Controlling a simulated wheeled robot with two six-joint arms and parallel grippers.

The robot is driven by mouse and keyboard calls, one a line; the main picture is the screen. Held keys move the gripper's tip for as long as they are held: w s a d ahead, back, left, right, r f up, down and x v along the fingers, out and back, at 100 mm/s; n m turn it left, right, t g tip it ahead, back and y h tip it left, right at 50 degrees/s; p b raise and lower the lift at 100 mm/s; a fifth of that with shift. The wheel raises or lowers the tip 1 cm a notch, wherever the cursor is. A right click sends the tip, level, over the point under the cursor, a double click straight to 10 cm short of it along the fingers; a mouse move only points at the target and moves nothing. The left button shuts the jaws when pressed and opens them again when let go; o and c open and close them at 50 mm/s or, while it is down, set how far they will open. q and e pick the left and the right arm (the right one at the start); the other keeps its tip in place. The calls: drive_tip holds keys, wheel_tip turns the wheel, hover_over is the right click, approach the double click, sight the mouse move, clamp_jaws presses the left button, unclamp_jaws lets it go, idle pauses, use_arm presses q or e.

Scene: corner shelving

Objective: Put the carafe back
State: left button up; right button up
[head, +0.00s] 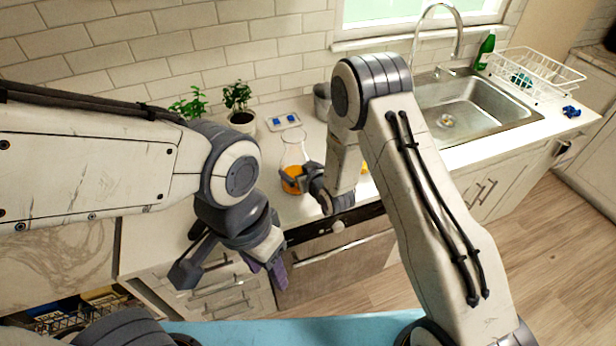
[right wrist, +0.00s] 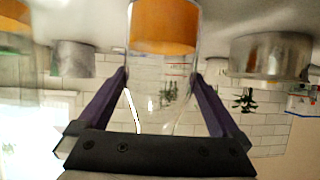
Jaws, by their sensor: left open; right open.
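The carafe (head: 294,153) is clear glass with orange liquid in its lower part. It stands upright on the white counter near the front edge, left of the sink. My right gripper (head: 297,177) is at the carafe, with its fingers open. My left gripper (head: 228,272) is open and empty, low in front of the counter and drawers, away from the carafe.
Two potted plants (head: 242,119) and a small tray with blue items (head: 284,122) stand behind the carafe. A grey metal pot (head: 322,101) stands by my right arm. The sink (head: 470,108) and a white dish rack (head: 535,72) are at right. An orange thing (head: 364,168) is mostly hidden.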

use_arm(q)
wheel_tip(320, 180, down, 4)
drive_tip(key=b, duration=0.3)
drive_tip(key=shift+r, duration=0.15)
use_arm(e)
drive_tip(key=s+d+r+g+h, duration=0.1)
drive_tip(key=s+r+g, duration=0.3)
drive_tip(key=s, duration=0.8)
drive_tip(key=s+d+r+n+g+h, duration=0.1)
drive_tip(key=s+r+g, duration=0.2)
drive_tip(key=s, duration=1)
drive_tip(key=s+d+r+n+g+h, duration=0.1)
drive_tip(key=s+r+g, duration=0.3)
drive_tip(key=s, duration=0.9)
wheel_tip(320, 180, up, 4)
drive_tip(key=shift+s+d+f+g+h, duration=0.2)
drive_tip(key=shift+d+g+h, duration=0.1)
drive_tip(key=shift+d+h, duration=0.25)
drive_tip(key=shift+f, duration=0.1)
